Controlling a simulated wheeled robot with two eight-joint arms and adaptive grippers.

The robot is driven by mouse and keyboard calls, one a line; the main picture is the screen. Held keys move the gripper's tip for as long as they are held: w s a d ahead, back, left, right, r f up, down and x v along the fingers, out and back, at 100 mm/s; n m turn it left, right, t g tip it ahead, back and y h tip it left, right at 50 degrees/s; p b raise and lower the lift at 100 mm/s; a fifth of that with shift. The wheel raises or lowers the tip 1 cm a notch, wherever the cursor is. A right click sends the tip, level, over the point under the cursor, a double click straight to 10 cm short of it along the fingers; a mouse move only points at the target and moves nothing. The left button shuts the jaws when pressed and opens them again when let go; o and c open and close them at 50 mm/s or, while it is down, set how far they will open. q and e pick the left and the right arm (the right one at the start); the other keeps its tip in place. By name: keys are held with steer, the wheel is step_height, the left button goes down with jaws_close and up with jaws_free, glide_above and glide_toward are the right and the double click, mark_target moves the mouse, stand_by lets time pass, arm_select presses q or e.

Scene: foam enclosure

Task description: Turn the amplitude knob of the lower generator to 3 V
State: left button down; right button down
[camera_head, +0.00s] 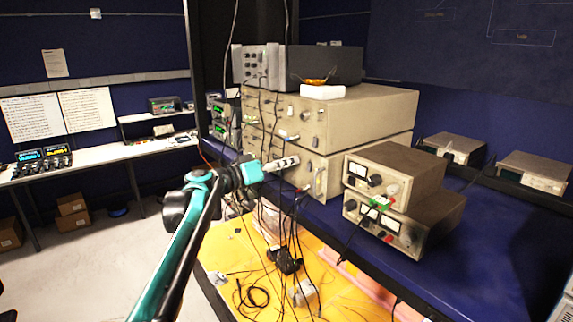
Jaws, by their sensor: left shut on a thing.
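The lower generator (346,158) is a beige box under a similar beige upper generator (368,108), both on the blue bench. My left arm comes in from the bottom left, and my left gripper (290,161) is at the lower generator's front panel. Its jaws are shut on the amplitude knob, which the fingers hide. The knob's pointer and scale cannot be read from here. My right gripper is not in view.
Two smaller beige instruments (385,171) are stacked to the right of the generators. Black cables (262,195) hang in front of the generator panels, close to my left gripper. A white box (322,91) lies on the upper generator.

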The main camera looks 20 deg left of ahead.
arm_select(q)
steer(key=shift+f+m, duration=0.15)
steer(key=shift+m, duration=0.65)
steer(key=c, duration=1.4)
jaws_free()
steer(key=shift+c, duration=0.2)
steer(key=v, duration=1.2)
